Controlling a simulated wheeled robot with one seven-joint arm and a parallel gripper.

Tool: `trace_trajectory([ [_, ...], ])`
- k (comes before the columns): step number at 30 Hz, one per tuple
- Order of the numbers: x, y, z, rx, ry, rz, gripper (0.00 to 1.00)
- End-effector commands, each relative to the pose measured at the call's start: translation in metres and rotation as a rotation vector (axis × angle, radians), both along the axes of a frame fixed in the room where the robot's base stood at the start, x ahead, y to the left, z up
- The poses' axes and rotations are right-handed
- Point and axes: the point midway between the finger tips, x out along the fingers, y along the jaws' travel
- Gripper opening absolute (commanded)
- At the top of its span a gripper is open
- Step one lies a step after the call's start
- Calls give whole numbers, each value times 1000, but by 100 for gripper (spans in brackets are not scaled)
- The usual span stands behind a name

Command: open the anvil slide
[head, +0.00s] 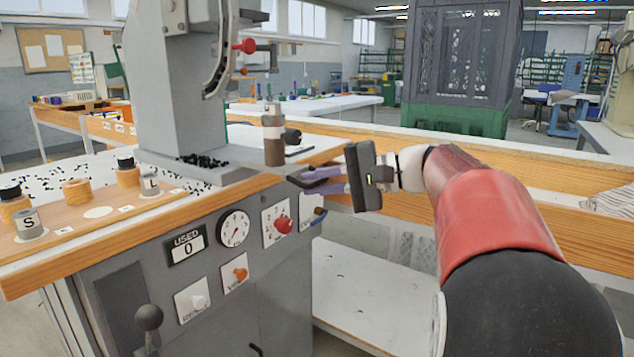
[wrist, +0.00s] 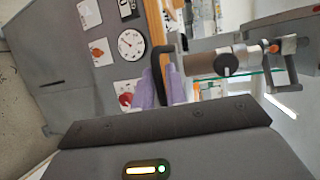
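The anvil slide's black handle (wrist: 158,54) shows in the wrist view as a bent bar at the edge of the press cabinet. My gripper (head: 312,180) reaches it from the right in the head view. Its two purple fingers stand close together, one on each side of the bar, and they look shut on it. They also show in the wrist view (wrist: 160,88). The fingers hide part of the handle. A brown and grey cylindrical post (head: 273,142) stands just behind the handle. How far out the slide stands is hard to tell.
The grey press cabinet (head: 130,255) carries a gauge (head: 234,229), a red knob (head: 283,226) and a USED counter (head: 187,244) reading 0. Spools and small pots (head: 77,190) stand on its wooden-edged top. A pale low shelf (head: 350,290) lies below my arm.

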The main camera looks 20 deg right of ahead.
Motion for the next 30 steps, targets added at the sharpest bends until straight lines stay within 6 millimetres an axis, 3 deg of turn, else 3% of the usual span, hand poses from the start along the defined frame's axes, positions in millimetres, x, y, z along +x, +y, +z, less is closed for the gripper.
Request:
trace_trajectory([
  [1, 0, 0, 0, 0, 0, 0, 20],
  [3, 0, 0, 0, 0, 0, 0, 30],
  [13, -1, -3, 1, 1, -1, -1, 30],
  [24, -30, -51, 13, -1, 0, -3, 30],
  [30, -38, -65, 16, 0, 0, 0, 30],
])
